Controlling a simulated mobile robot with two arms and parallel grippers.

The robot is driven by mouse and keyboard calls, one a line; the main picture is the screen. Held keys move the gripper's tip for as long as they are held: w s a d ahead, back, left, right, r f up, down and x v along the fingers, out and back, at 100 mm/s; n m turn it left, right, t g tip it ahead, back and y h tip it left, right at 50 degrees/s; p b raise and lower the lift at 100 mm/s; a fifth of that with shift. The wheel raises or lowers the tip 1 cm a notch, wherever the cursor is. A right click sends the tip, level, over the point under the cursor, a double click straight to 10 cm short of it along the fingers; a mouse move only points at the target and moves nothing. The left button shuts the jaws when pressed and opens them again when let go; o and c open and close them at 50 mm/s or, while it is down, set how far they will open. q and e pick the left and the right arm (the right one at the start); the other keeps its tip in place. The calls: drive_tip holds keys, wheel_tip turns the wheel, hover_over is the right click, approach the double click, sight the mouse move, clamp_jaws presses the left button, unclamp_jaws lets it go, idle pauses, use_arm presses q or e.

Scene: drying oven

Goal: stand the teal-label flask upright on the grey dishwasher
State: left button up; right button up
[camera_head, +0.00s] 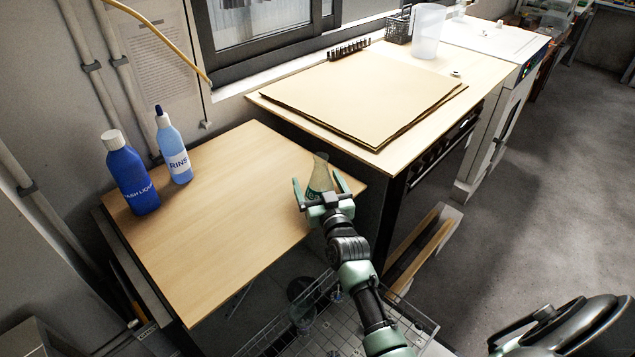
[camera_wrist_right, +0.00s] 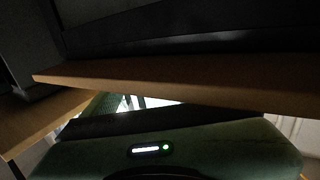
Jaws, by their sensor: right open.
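The flask (camera_head: 320,171) is clear with a greenish body. It stands about upright near the right corner of the low wooden table (camera_head: 225,245); its base is hidden behind my gripper. My right gripper (camera_head: 323,190) is open, with one finger on each side of the flask. I cannot tell whether they touch it. In the right wrist view, the green gripper body fills the bottom and the flask cannot be clearly made out. A pale appliance with a control panel (camera_head: 495,38), likely the grey dishwasher, stands at the back right. My left gripper is not in view.
A blue bottle (camera_head: 131,180) and a light blue rinse bottle (camera_head: 175,152) stand at the table's far left. A higher wooden counter (camera_head: 275,90) bears a board (camera_head: 365,90), a black rack and a clear jug (camera_head: 428,30). A wire basket (camera_head: 335,325) is below.

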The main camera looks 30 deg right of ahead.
drive_tip(key=s, duration=0.2)
drive_tip(key=s+a, duration=0.1)
drive_tip(key=s, duration=0.4)
drive_tip(key=shift+s+a+b, duration=0.25)
drive_tip(key=shift+s+b, duration=0.05)
drive_tip(key=shift+s, duration=0.05)
